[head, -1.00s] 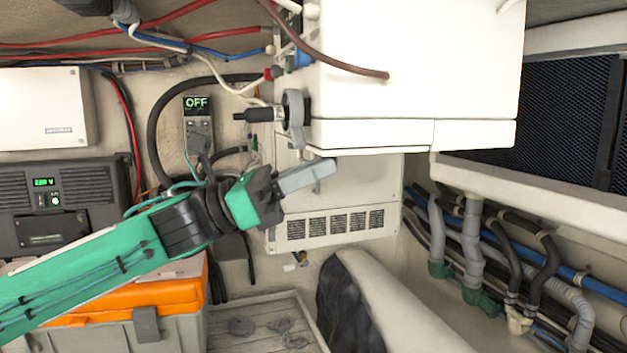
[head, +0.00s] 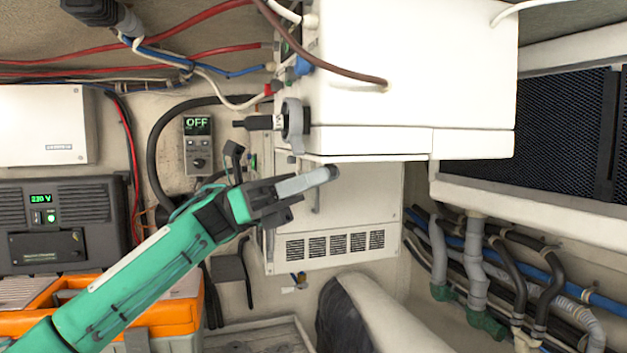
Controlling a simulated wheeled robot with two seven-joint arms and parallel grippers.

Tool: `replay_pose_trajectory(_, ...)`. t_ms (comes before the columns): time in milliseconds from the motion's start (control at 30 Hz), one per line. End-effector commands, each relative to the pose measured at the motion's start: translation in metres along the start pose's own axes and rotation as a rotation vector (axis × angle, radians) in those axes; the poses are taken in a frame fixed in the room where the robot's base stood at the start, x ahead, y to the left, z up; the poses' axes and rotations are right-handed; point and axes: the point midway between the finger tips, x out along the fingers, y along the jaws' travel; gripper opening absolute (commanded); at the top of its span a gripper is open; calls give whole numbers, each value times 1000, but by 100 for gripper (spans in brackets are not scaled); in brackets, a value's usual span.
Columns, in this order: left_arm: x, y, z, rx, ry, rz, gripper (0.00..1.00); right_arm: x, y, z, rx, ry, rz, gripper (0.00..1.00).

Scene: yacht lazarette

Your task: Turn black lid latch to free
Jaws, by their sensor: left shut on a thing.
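A black lever (head: 257,122) with a grey round collar (head: 292,125) sticks out from the left side of the white box (head: 400,90). It may be the lid latch; I cannot tell for sure. My left gripper (head: 283,196) is below it and apart from it, in front of the vented white panel. It is shut on a pale grey bar (head: 303,184) with a dark rounded tip, which points right and slightly up, just under the white box's lower edge. Whether the tip touches the box is unclear. My right gripper is not in view.
An orange-lidded case (head: 160,312) stands at lower left, below a dark inverter (head: 105,225). A controller reading OFF (head: 198,145) hangs on the wall. Cables and hoses (head: 470,250) run at right. A rounded white form (head: 395,320) stands at bottom centre.

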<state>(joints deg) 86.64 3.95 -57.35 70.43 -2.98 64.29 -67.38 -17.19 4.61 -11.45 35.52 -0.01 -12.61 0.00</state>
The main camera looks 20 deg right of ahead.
Motion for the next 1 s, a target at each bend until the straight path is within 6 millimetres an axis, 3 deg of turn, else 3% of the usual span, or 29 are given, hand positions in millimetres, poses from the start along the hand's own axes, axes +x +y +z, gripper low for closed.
replay_pose_trajectory(333,0,0,3,1,-5,1,0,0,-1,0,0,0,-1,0)
replay_pose_trajectory(367,0,0,3,1,-6,1,23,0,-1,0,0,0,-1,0)
replay_pose_trajectory(467,0,0,3,1,-5,1,39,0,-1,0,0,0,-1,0)
replay_pose_trajectory(1000,0,1,1,0,-2,2,39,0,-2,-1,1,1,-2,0)
